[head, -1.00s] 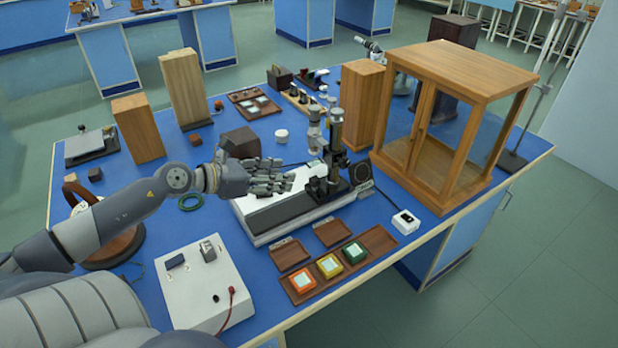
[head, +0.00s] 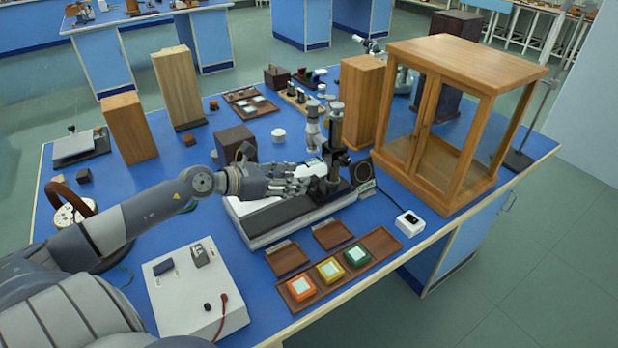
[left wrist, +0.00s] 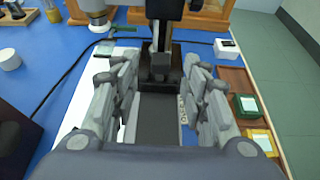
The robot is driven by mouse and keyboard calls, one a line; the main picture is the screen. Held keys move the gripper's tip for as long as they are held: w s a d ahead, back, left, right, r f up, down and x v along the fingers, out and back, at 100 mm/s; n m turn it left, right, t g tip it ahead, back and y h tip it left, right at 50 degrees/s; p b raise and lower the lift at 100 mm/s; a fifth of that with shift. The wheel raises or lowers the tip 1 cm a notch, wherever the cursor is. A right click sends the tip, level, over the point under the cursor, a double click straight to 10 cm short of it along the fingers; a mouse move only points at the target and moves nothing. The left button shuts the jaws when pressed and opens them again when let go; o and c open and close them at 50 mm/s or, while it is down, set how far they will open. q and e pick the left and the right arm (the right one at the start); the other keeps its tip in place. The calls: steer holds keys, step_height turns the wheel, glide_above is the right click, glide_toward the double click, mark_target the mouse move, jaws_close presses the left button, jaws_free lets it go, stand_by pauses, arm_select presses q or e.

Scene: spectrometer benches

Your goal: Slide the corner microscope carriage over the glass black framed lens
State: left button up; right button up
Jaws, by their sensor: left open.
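The black microscope carriage (head: 331,172) stands upright toward the right end of its rail bench (head: 285,224), which has a white and black top. In the left wrist view the carriage (left wrist: 160,62) is straight ahead, above the dark rail (left wrist: 157,118). My left gripper (head: 308,182) is open just left of the carriage. Its fingers spread either side of the rail in the wrist view (left wrist: 155,82), with nothing clearly between them. A black block with a round face (head: 362,171) sits just right of the carriage; I cannot tell whether it is the black framed lens. My right gripper is not in view.
A glass-sided wooden cabinet (head: 462,52) stands right of the bench. A tray (head: 381,243) with orange, yellow and green framed squares lies in front. A white switch box (head: 410,223) is near the table's right front edge. A white meter box (head: 190,305) is at front left.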

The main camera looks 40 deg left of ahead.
mark_target(313, 178)
arm_select(q)
steer(key=shift+p+x, duration=0.4)
steer(key=shift+x, duration=2.4)
steer(key=shift+d, duration=0.1)
steer(key=shift+r, duration=0.1)
jaws_close()
